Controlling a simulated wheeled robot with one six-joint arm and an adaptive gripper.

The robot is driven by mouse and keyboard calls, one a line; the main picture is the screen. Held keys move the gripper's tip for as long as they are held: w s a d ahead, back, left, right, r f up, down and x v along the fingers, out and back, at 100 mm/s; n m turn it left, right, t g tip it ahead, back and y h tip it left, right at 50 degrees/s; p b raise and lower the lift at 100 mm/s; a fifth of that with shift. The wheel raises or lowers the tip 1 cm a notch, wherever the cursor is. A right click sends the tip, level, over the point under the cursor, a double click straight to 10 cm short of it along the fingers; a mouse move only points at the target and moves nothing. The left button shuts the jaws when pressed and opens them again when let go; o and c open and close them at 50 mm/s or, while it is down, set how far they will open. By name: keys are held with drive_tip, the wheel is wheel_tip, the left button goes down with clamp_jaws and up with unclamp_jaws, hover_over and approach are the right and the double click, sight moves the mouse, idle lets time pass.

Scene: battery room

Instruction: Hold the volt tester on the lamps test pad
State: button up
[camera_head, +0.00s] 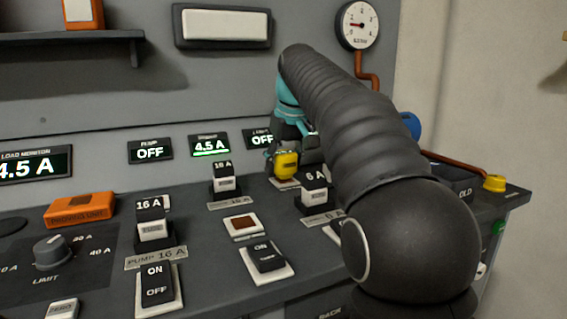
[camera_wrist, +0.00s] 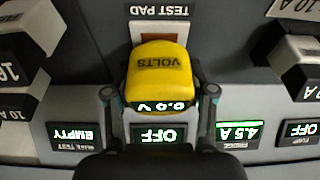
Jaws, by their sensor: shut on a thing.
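My gripper (camera_wrist: 160,92) is shut on the yellow volt tester (camera_wrist: 163,70), one finger on each side of it. The tester's display reads 0.0 V. In the head view the tester (camera_head: 286,165) is at the back of the counter, near the lamps display reading OFF (camera_head: 261,139). A test pad (camera_wrist: 140,33) with a pale plate and a red-brown middle lies partly under the tester in the wrist view. Its pale edge shows below the tester in the head view (camera_head: 285,184). I cannot tell whether the tester touches it. My arm hides part of the counter at right.
Another test pad (camera_head: 244,225) lies in front, with an ON switch (camera_head: 264,258) nearer. An orange unit (camera_head: 80,211) sits at left. The back wall holds displays.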

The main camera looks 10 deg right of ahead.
drive_tip(key=shift+f, duration=0.55)
idle(1.8)
drive_tip(key=shift+r, duration=0.1)
wheel_tip(320, 180, up, 2)
drive_tip(key=p, duration=0.2)
drive_tip(key=shift+r+p, duration=0.2)
drive_tip(key=shift+p, duration=0.1)
drive_tip(key=shift+r, duration=2.35)
